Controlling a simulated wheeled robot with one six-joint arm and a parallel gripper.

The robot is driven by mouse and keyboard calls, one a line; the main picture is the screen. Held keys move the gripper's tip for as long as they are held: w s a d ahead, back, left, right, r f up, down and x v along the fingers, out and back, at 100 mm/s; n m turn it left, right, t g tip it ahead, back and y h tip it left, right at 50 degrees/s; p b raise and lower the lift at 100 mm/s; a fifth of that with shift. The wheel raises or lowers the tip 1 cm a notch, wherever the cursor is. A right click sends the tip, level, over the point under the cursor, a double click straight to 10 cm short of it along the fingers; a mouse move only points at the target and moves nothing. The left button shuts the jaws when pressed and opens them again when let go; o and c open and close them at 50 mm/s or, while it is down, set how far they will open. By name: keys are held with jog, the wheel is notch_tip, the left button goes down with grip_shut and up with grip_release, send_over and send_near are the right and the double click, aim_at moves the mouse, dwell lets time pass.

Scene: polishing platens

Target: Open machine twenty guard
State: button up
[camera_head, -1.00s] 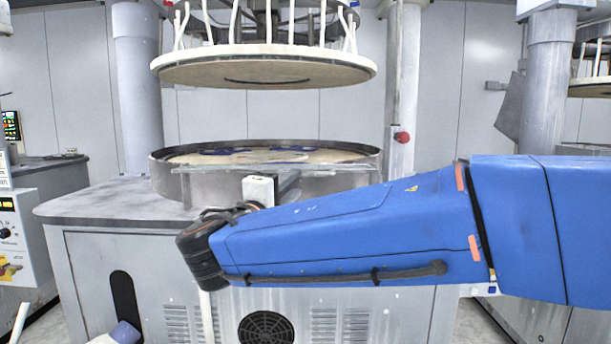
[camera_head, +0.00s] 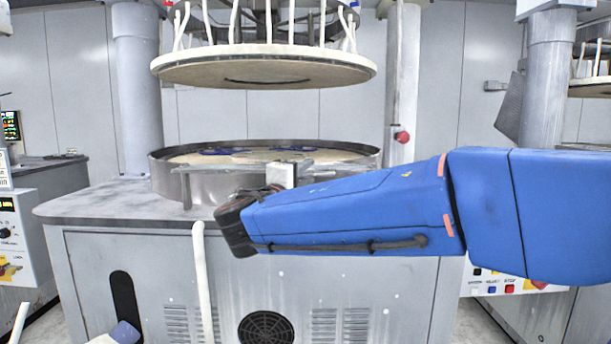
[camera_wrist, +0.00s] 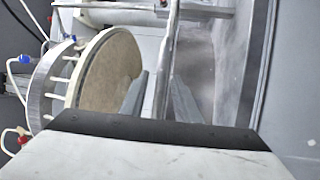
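The machine in front has a round platen in a metal rim (camera_head: 165,178). A thin grey rail (camera_head: 225,169), which looks like the guard's edge, runs across its front on a short post. In the wrist view the bar (camera_wrist: 168,50) runs between my fingers. My gripper (camera_wrist: 160,80) is open, with one finger on each side of the bar; contact cannot be made out. In the head view my gripper's pale body (camera_head: 281,175) is at the rim's front, and its fingertips cannot be made out. No machine number is readable.
A round upper plate (camera_head: 265,67) with several white hoses hangs above the platen. A pale hose (camera_head: 203,280) runs down the cabinet front. A red knob (camera_head: 402,137) is on the right column. Control panels stand at left (camera_head: 12,235) and lower right (camera_head: 505,280).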

grip_shut()
jog(key=shift+w+r+g, duration=0.1)
jog(key=shift+r+g, duration=0.4)
jog(key=shift+r, duration=0.4)
jog(key=shift+w+r, duration=0.1)
jog(key=shift+r, duration=0.55)
jog(key=shift+o, duration=0.5)
grip_release()
jog(key=v, duration=1.7)
jog(key=shift+s+y, duration=0.3)
